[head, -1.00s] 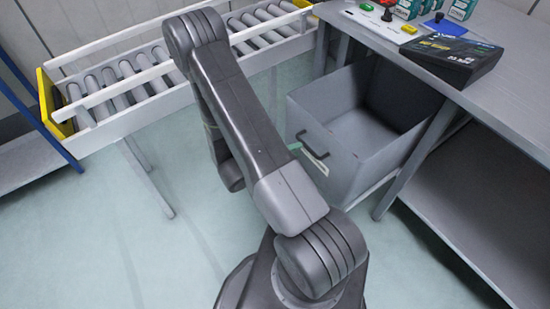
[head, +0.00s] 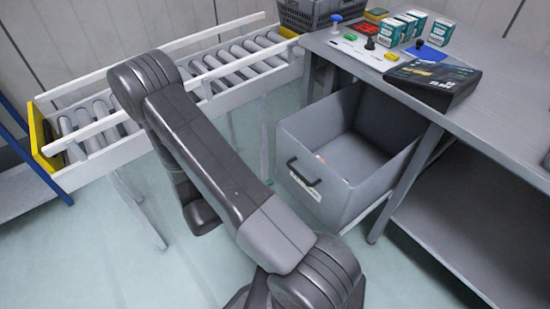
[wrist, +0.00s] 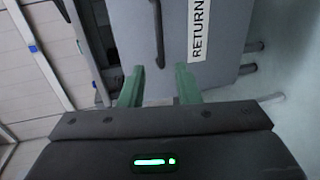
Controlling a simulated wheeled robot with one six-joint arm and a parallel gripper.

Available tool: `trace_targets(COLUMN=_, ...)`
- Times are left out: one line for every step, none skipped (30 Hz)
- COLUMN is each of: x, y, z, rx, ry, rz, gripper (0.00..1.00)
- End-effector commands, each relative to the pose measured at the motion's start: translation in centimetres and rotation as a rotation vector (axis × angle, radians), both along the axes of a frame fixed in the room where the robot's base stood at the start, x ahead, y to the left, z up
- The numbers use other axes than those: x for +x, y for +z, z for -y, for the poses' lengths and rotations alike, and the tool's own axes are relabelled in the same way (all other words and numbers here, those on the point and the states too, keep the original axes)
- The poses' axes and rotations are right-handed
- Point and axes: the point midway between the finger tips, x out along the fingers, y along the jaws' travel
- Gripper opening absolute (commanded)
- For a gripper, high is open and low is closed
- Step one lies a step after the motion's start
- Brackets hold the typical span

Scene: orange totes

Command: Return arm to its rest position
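My gripper (wrist: 160,85) shows in the wrist view with its two green fingers apart and nothing between them. It faces the front of a grey drawer bin (wrist: 222,45) with a dark handle and a label reading "RETURN". In the head view my arm is folded across the middle and hides my gripper. The grey bin (head: 315,165) stands pulled out beneath the table, right of my arm. A small pale item (head: 320,158) lies inside it, too small to identify.
A roller conveyor (head: 200,75) with white rails runs behind my arm. The table (head: 500,105) at right holds several white-green boxes (head: 392,32), a black flat box (head: 432,80) and coloured buttons. A dark crate (head: 308,12) stands at the conveyor's far end. Floor at left is clear.

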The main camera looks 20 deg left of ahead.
Motion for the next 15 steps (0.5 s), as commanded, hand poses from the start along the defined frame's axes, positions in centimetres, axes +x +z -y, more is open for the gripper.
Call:
trace_targets(x=0.0, y=0.0, z=0.0, rx=0.000, ry=0.000, rz=0.000, gripper=0.30)
trace_targets(x=0.0, y=0.0, z=0.0, rx=0.000, ry=0.000, rz=0.000, gripper=0.30)
trace_targets(x=0.0, y=0.0, z=0.0, rx=0.000, ry=0.000, rz=0.000, gripper=0.30)
trace_targets(x=0.0, y=0.0, z=0.0, rx=0.000, ry=0.000, rz=0.000, gripper=0.30)
trace_targets(x=0.0, y=0.0, z=0.0, rx=0.000, ry=0.000, rz=0.000, gripper=0.30)
trace_targets(x=0.1, y=0.0, z=0.1, rx=0.000, ry=0.000, rz=0.000, gripper=0.30)
trace_targets(x=0.2, y=-0.1, z=0.1, rx=0.000, ry=-0.001, rz=0.000, gripper=0.30)
trace_targets(x=0.3, y=-0.1, z=0.2, rx=0.000, ry=-0.001, rz=0.000, gripper=0.30)
trace_targets(x=0.5, y=-0.2, z=0.4, rx=-0.001, ry=-0.002, rz=0.001, gripper=0.30)
trace_targets(x=0.7, y=-0.2, z=0.6, rx=-0.001, ry=-0.003, rz=0.000, gripper=0.30)
trace_targets(x=1.0, y=-0.3, z=0.7, rx=-0.001, ry=-0.003, rz=0.000, gripper=0.30)
trace_targets(x=1.4, y=-0.4, z=1.0, rx=-0.001, ry=-0.003, rz=0.000, gripper=0.30)
trace_targets(x=1.7, y=-0.5, z=1.3, rx=0.000, ry=-0.004, rz=0.001, gripper=0.30)
trace_targets(x=2.0, y=-0.6, z=1.6, rx=-0.001, ry=-0.005, rz=0.001, gripper=0.30)
trace_targets(x=2.5, y=-0.7, z=1.9, rx=0.000, ry=-0.004, rz=0.001, gripper=0.30)
